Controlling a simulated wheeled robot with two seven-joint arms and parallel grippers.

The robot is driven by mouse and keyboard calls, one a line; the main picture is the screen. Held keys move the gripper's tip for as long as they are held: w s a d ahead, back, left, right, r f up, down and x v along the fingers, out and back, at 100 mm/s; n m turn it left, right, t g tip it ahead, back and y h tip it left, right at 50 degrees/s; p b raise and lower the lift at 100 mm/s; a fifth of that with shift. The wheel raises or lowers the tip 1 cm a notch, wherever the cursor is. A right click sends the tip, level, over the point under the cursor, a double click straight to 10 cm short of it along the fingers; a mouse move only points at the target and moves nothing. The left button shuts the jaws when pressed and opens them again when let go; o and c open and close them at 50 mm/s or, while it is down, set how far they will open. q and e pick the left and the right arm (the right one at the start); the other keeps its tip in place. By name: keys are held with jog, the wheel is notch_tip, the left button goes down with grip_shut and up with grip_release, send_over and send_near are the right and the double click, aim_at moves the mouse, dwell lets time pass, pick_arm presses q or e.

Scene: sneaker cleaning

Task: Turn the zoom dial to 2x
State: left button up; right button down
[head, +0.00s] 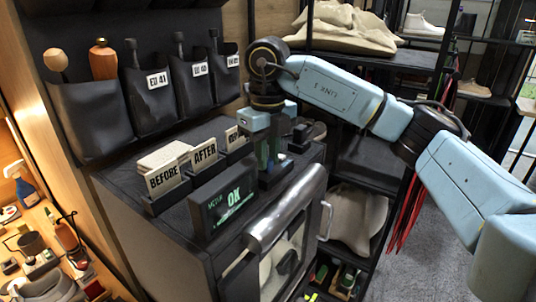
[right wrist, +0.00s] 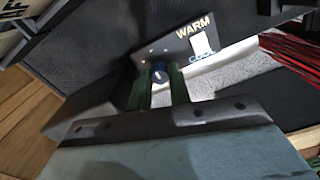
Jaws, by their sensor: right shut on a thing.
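My right gripper (head: 272,165) reaches down from its blue arm to the top of the dark cabinet. In the right wrist view its green fingers (right wrist: 159,88) are shut on a small dark dial (right wrist: 159,75) with a blue face, which looks to be the zoom dial. The dial sits at a small dark panel (right wrist: 185,42) marked WARM, with a pale switch (right wrist: 201,43) beside it. No zoom marking is readable, so the dial's setting cannot be told. In the head view the gripper hides the dial. My left gripper is not in view.
A display reading OK (head: 230,205) and card holders marked BEFORE (head: 163,180) and AFTER (head: 204,155) stand close to the left of the gripper. Tool pockets (head: 160,100) hang behind.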

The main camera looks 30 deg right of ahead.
dwell(0.4)
jog(key=c, duration=1.3)
grip_release()
jog(key=shift+r, duration=0.1)
jog(key=shift+r, duration=0.4)
notch_tip(320, 180, up, 12)
jog(key=p, duration=0.1)
jog(key=shift+r+p, duration=0.25)
jog(key=shift+p, duration=0.05)
